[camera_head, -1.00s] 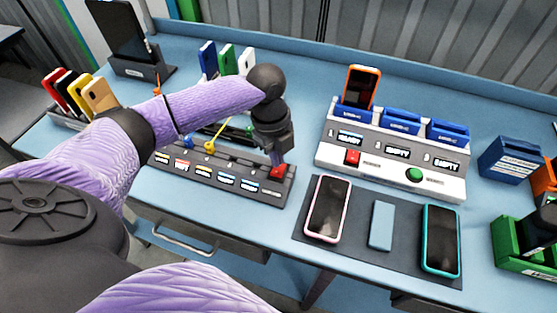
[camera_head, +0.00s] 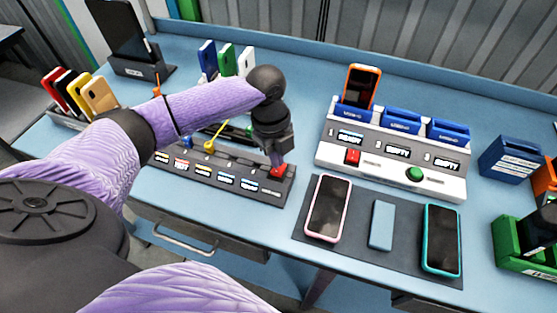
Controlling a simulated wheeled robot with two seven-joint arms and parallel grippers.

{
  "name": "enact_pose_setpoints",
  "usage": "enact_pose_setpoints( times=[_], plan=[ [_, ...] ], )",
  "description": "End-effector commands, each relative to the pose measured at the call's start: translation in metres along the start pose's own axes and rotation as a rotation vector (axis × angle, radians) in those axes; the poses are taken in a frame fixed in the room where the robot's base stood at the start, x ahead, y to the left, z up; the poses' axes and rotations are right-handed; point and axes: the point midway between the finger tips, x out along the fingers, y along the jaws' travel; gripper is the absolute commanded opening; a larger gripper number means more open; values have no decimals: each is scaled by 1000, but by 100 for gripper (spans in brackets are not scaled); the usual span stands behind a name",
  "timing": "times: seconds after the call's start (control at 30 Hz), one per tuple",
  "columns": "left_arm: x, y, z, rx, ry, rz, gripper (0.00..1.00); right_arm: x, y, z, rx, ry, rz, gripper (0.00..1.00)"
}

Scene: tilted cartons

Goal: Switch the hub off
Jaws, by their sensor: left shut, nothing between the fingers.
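The hub (camera_head: 215,178) is a long dark grey strip on the left half of the blue desk, with a row of small lit displays along its front. A red switch (camera_head: 278,172) sits at its right end. My left gripper (camera_head: 277,160) is shut and points down onto the red switch, at or very near contact; the fingertips partly cover it. Blue and yellow cable plugs (camera_head: 209,146) stand along the hub's back edge. My left arm hides part of the area behind the hub. My right gripper is not in view.
A white charging station (camera_head: 390,165) with an orange phone (camera_head: 361,86), a red button and a green button stands to the right. Phones lie on a dark mat (camera_head: 361,250) in front of it. Phone cases (camera_head: 92,92) and a tablet stand (camera_head: 142,69) are at left.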

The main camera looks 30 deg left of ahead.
Motion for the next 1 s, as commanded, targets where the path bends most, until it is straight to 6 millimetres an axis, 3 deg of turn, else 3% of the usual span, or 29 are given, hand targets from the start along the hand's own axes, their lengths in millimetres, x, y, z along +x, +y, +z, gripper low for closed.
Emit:
enact_pose_setpoints(
  times=[1.0],
  plan=[
    [16,0,2,0,1,0,0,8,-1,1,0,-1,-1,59]
  ],
)
